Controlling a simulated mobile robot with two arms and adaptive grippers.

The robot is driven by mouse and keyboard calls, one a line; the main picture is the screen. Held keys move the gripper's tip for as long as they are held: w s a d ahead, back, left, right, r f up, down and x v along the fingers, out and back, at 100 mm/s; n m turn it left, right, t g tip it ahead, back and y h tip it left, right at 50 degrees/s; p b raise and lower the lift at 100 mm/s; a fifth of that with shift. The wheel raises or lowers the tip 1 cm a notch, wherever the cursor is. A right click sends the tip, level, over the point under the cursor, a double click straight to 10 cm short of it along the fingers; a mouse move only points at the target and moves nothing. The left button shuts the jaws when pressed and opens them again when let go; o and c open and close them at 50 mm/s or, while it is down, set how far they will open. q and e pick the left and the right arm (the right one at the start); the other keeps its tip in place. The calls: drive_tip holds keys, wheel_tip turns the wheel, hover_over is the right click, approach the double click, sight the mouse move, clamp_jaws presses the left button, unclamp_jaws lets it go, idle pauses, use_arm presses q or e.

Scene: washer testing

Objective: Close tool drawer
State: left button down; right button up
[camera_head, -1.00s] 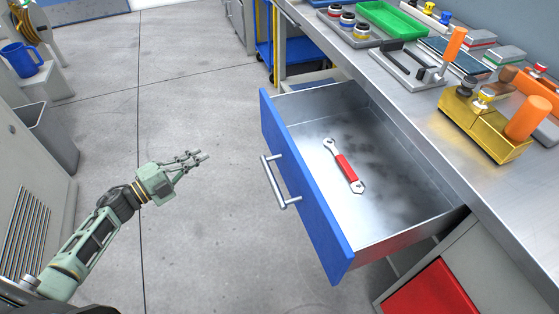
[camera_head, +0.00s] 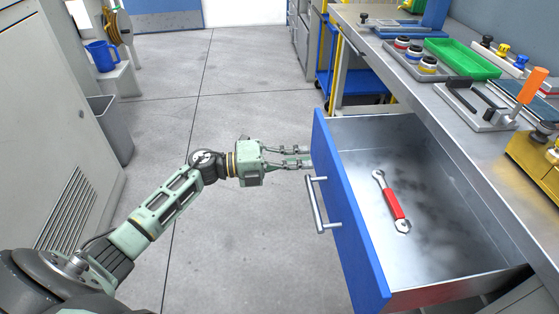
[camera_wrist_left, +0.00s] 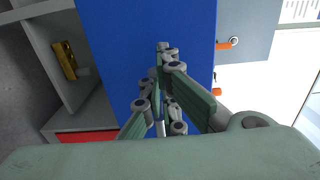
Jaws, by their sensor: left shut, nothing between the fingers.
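The tool drawer (camera_head: 440,265) is pulled open under the workbench. It has a blue front (camera_head: 345,215) and a silver bar handle (camera_head: 320,205). A wrench with a red grip (camera_head: 392,203) lies inside it. My left gripper (camera_head: 309,157) is shut and empty. Its fingertips are close to the blue front near its far end, beyond the handle; I cannot tell whether they touch. In the left wrist view the fingers (camera_wrist_left: 165,85) point at the blue drawer front (camera_wrist_left: 115,50), and part of the handle shows below them. My right gripper is not in view.
The workbench top (camera_head: 455,125) holds a green tray (camera_head: 462,58), colored rolls, and a yellow block with orange handles (camera_head: 535,155). A blue cart (camera_head: 350,82) stands behind the drawer. A grey bin (camera_head: 110,128) stands at the left. The floor left of the drawer is clear.

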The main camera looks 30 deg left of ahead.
sight(321, 158)
use_arm(q)
drive_tip(key=shift+x, duration=1.2)
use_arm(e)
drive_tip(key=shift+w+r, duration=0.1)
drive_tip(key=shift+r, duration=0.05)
use_arm(q)
drive_tip(key=shift+w+d, duration=0.25)
drive_tip(key=shift+d, duration=0.2)
drive_tip(key=x, duration=1.1)
drive_tip(key=shift+w+d, duration=0.15)
drive_tip(key=shift+d, duration=0.05)
drive_tip(key=b+x, duration=0.2)
drive_tip(key=x, duration=0.6)
drive_tip(key=shift+w+d+f, duration=0.2)
drive_tip(key=shift+w+d, duration=0.05)
drive_tip(key=shift+d, duration=0.05)
drive_tip(key=b+x, duration=0.1)
drive_tip(key=x, duration=0.4)
drive_tip(key=shift+w+b, duration=0.1)
drive_tip(key=shift+b, duration=0.3)
drive_tip(key=shift+w+d+r, duration=0.1)
drive_tip(key=shift+w+d, duration=0.2)
drive_tip(key=shift+d, duration=0.1)
drive_tip(key=shift+r, duration=0.1)
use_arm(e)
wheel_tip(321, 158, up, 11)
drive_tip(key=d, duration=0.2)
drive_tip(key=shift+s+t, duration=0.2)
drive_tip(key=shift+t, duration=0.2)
